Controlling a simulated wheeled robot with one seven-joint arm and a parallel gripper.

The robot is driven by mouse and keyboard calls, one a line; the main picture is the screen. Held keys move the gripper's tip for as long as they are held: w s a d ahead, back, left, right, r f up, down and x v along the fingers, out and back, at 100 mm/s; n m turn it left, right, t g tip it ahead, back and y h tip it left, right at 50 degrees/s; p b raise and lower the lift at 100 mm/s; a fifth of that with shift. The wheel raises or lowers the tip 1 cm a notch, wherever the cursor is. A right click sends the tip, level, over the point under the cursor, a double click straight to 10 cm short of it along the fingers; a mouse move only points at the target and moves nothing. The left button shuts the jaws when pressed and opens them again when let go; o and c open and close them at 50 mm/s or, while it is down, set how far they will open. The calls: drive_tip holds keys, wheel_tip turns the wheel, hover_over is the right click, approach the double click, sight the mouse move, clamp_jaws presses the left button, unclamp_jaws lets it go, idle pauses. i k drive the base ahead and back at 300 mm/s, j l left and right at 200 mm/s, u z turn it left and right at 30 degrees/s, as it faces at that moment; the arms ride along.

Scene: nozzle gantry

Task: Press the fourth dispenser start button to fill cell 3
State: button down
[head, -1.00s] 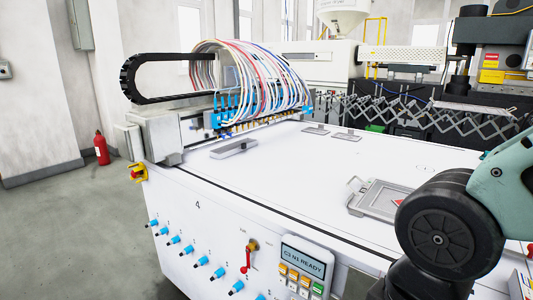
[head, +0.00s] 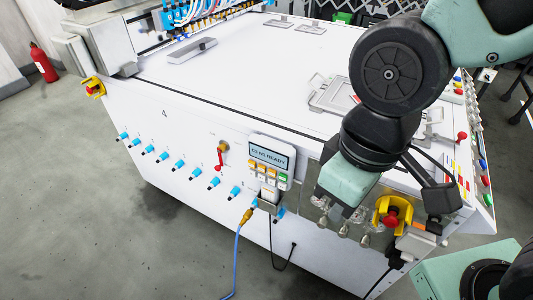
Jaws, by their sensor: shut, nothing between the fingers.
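The white machine (head: 200,155) carries the number 4 on its front. A small control panel (head: 272,140) on its front edge has a screen reading "C3 N1 READY". Below the screen are orange and white buttons and a green button (head: 283,178) at the lower right. No label on the buttons is readable. My arm hangs over the front edge right of this panel, and its pale green wrist part is near the front face. I cannot make out my gripper's fingers, and none touch the panel's buttons.
A row of blue-tipped knobs (head: 179,163) and a red-handled valve (head: 219,158) lie left of the panel. A blue hose (head: 238,255) hangs below it. A yellow-collared emergency stop (head: 390,220) is close right of my wrist. Floor at the front left is clear.

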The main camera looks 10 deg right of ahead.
sight(487, 198)
drive_tip(key=k+z, duration=0.1)
drive_tip(key=z, duration=1.15)
